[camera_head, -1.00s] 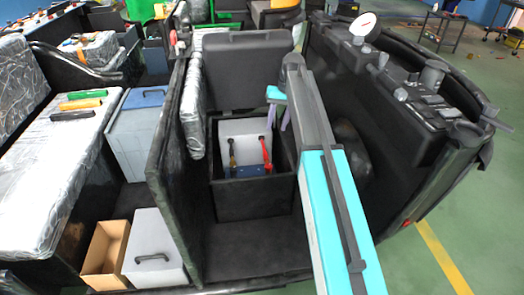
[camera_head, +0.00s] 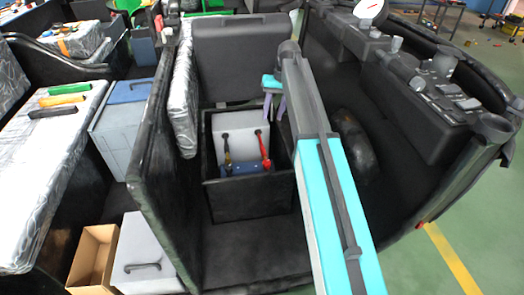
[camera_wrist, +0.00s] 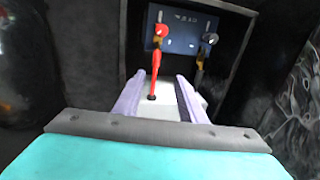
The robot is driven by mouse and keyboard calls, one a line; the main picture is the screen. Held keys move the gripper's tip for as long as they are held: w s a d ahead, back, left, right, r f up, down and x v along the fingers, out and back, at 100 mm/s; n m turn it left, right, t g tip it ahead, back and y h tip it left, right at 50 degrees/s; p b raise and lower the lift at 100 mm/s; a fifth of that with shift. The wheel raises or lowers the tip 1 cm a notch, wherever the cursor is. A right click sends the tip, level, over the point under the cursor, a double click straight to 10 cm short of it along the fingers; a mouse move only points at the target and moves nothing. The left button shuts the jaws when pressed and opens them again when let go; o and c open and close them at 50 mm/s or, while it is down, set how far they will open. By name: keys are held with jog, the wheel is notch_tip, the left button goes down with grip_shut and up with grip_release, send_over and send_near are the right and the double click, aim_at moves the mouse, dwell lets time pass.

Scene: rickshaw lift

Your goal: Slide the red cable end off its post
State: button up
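The blue battery (camera_head: 245,171) with a pale grey block (camera_head: 238,130) behind it sits in an open black box. The red cable (camera_head: 265,149) runs from the block to the battery. My gripper (camera_head: 273,112) is above the box's right back side, pointing down. Its purple fingers (camera_wrist: 160,82) are open and apart. In the wrist view the red cable shows between them; they do not hold it.
The black box (camera_head: 252,200) has raised walls around the battery. A black panel (camera_head: 160,175) stands to its left and a seat back (camera_head: 243,60) behind. A console with knobs (camera_head: 440,95) lies to the right. The floor in front of the box is clear.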

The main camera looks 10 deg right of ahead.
jog(key=b, duration=0.6)
send_over(264, 151)
jog(key=d, duration=0.3)
jog(key=shift+f, duration=3.05)
jog(key=shift+p, duration=0.3)
jog(key=a+f, duration=0.1)
jog(key=f, duration=0.3)
jog(key=f+b, duration=0.1)
jog(key=f, duration=0.4)
jog(key=a+f+b, duration=0.1)
jog(key=f, duration=0.3)
jog(key=shift+a+f, duration=0.2)
jog(key=shift+a, duration=0.15)
grip_shut()
